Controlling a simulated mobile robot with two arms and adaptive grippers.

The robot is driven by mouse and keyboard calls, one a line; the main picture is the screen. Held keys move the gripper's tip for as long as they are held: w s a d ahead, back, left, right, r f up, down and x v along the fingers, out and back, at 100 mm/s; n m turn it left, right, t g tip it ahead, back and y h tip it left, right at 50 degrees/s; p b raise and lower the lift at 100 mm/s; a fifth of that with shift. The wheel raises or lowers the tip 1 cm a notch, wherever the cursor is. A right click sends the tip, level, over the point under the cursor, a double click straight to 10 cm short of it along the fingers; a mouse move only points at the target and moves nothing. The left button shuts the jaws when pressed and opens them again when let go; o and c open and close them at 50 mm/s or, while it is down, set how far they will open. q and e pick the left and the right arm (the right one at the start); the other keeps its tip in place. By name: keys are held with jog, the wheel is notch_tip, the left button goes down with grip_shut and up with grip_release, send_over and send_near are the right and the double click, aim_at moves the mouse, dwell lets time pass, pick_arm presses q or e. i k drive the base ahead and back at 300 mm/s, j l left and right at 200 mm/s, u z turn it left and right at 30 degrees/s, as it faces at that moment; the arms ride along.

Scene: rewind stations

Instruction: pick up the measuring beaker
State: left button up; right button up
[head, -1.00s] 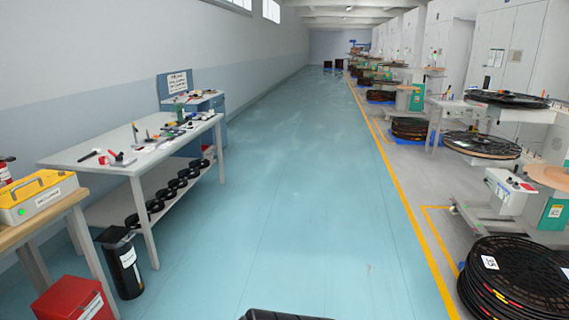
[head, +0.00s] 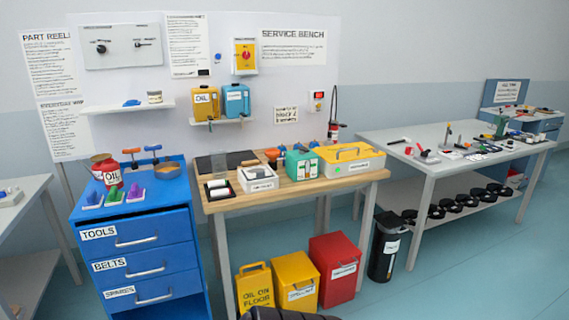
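A blue drawer cabinet (head: 145,240) with an oil can (head: 111,173) stands left of the bench. A white box (head: 257,179), a green box (head: 301,163) and a yellow-topped case (head: 345,161) share the bench top. Yellow and red bins (head: 334,270) stand on the floor below.

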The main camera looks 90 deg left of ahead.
aim_at(218, 158)
jog(key=u, duration=3.25)
jog(key=i+z, duration=0.15)
jog(key=z, duration=0.2)
jog(key=i+j+z, duration=0.1)
jog(key=z, duration=0.25)
jog(key=i+j+z, duration=0.1)
jog(key=j+z, duration=0.2)
jog(key=l, duration=0.1)
